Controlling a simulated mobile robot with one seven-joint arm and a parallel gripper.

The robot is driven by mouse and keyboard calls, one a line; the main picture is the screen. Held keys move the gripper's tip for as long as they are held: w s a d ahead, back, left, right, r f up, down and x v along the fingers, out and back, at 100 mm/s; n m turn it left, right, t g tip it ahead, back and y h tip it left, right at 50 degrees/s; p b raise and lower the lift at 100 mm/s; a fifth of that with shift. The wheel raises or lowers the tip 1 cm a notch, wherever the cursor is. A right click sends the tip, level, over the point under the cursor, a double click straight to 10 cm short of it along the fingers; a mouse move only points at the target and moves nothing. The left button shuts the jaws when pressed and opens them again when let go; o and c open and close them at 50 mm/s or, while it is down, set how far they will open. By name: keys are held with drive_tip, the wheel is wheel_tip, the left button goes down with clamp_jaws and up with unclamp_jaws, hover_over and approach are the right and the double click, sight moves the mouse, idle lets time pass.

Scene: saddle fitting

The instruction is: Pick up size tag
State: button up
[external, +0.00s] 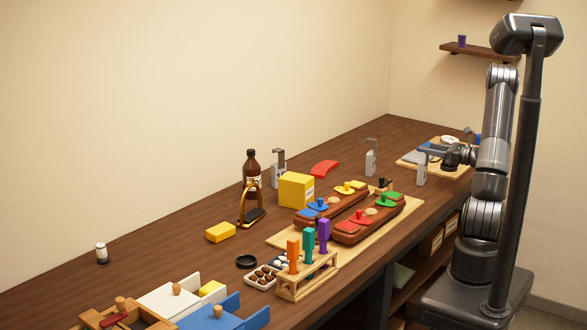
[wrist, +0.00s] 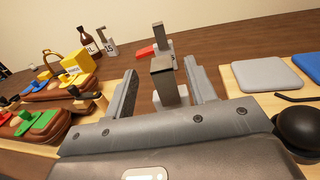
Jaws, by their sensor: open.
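My gripper (external: 438,152) is open at the counter's right part; its two fingers show in the wrist view (wrist: 161,88). A grey upright piece with a bent dark top (external: 421,170) stands just in front of it, and in the wrist view this piece (wrist: 168,88) appears between the fingers, with no visible grip. A similar grey piece (external: 371,160) stands farther along, also in the wrist view (wrist: 161,38). A third (external: 278,170), bearing a numbered label, is by the brown bottle (external: 252,172). I cannot tell which of these is the size tag.
Right of my gripper, a light wooden board (wrist: 236,92) holds a grey pad (wrist: 267,74) and a blue pad (wrist: 309,65). To the left are wooden saddle-like forms (external: 362,228) with coloured pieces, and a yellow block (external: 296,190). A red curved piece (external: 325,168) lies behind.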

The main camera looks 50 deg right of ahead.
sight(424, 148)
drive_tip(key=w, duration=0.4)
drive_tip(key=shift+w+a+f, duration=0.1)
drive_tip(key=shift+a+f, duration=0.1)
drive_tip(key=shift+a, duration=0.1)
clamp_jaws()
